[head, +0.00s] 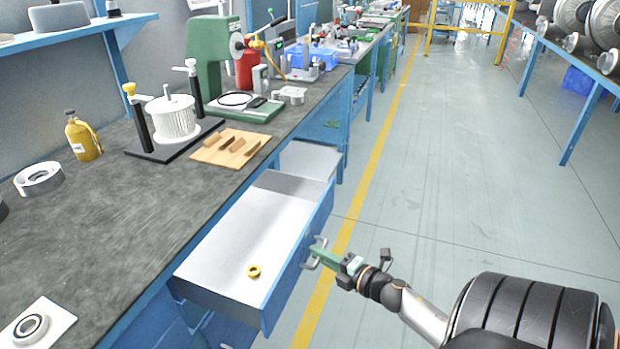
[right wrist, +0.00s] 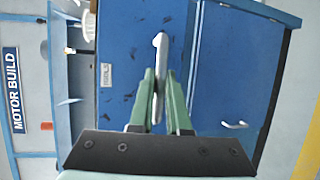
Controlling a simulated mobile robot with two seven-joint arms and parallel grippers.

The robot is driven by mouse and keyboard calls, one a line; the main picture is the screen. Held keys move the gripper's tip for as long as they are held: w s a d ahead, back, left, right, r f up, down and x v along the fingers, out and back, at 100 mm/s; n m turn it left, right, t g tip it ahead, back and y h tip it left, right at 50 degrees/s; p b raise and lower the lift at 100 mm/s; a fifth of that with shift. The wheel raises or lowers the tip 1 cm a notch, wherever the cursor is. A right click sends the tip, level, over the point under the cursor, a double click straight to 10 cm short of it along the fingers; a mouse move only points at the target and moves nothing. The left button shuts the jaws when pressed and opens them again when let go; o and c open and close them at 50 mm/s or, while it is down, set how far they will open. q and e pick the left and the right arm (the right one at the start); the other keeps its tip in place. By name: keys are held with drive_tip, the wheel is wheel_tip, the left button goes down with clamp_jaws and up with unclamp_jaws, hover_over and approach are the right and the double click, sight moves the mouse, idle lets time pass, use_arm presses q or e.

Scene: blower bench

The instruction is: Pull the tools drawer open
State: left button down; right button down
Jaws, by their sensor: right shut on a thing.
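The drawer (head: 228,240) under the bench stands pulled well out, its pale inside showing and a small yellow ring (head: 254,271) lying in it. Its blue front (right wrist: 125,40) fills much of the right wrist view, with a small white label (right wrist: 105,75) that seems to read TOOLS. My right gripper (head: 321,254) is at the drawer's front, its green fingers shut on the grey handle (head: 312,262). The handle (right wrist: 161,45) also shows between the fingers (right wrist: 160,85) in the right wrist view. My left gripper is out of view.
The dark benchtop (head: 130,230) above holds a wooden tool block (head: 231,148), a white rotor on a black stand (head: 172,118) and a yellow bottle (head: 82,138). Another handle (right wrist: 235,125) shows on a neighbouring blue front. The floor (head: 450,190) right of the drawer is clear.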

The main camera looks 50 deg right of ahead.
drive_tip(key=shift+s+d, duration=0.1)
drive_tip(key=shift+s, duration=0.1)
drive_tip(key=c, duration=1.2)
unclamp_jaws()
drive_tip(key=shift+o, duration=0.2)
drive_tip(key=s+r+p, duration=0.1)
drive_tip(key=s+r, duration=0.1)
drive_tip(key=s, duration=1)
drive_tip(key=shift+s+r, duration=0.15)
